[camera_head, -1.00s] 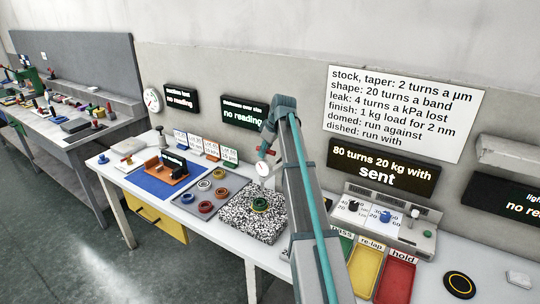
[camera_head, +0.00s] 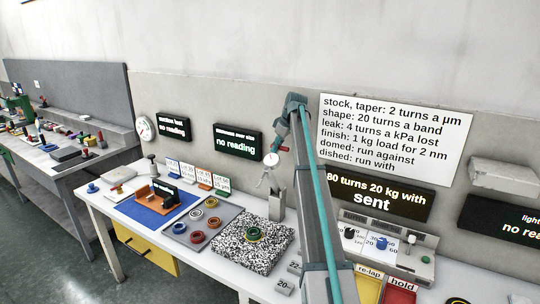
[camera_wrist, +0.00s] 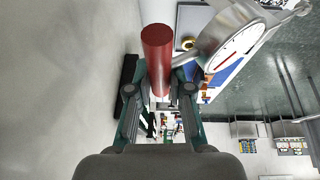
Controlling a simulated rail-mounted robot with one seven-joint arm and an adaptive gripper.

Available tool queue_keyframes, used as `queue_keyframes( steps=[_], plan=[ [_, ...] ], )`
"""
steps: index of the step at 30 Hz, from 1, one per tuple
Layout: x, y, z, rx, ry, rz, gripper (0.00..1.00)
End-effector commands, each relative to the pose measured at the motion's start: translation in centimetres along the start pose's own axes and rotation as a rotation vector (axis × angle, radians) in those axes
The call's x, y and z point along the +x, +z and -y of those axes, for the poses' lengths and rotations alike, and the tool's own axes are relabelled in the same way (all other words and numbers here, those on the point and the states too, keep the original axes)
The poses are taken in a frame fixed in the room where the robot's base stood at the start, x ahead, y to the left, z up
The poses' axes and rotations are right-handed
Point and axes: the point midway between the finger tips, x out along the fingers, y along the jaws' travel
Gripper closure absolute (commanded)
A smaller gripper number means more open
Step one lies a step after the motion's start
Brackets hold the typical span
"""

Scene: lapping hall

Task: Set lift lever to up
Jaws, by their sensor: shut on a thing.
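My gripper (camera_wrist: 160,95) is shut on a red cylindrical handle (camera_wrist: 158,50), which I take to be the lift lever; no up or down marking is readable. The handle shows small in the head view (camera_head: 284,149). A round white dial gauge (camera_wrist: 234,48) is right beside the handle in the wrist view. It also shows in the head view (camera_head: 271,159), above the table. A grey upright post (camera_head: 276,205) stands below it. How handle, gauge and post join is unclear.
Below lies a speckled plate (camera_head: 232,255) with a green ring. Coloured rings lie on a grey mat (camera_head: 216,216) to its left. A control box with knobs (camera_head: 385,240) and coloured trays (camera_head: 398,292) stand right of my arm. The wall (camera_head: 200,60) is behind.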

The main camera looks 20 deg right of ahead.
Motion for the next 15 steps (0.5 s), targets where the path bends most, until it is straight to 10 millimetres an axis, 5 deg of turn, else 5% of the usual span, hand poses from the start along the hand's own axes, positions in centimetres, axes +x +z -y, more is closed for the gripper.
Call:
queue_keyframes(
  steps=[6, 15],
  plan=[
    [0.9, 1.6, -2.7, 0.007, 0.001, 0.021, 1.00],
    [1.3, 1.9, -3.6, 0.006, -0.003, 0.023, 1.00]
  ],
)
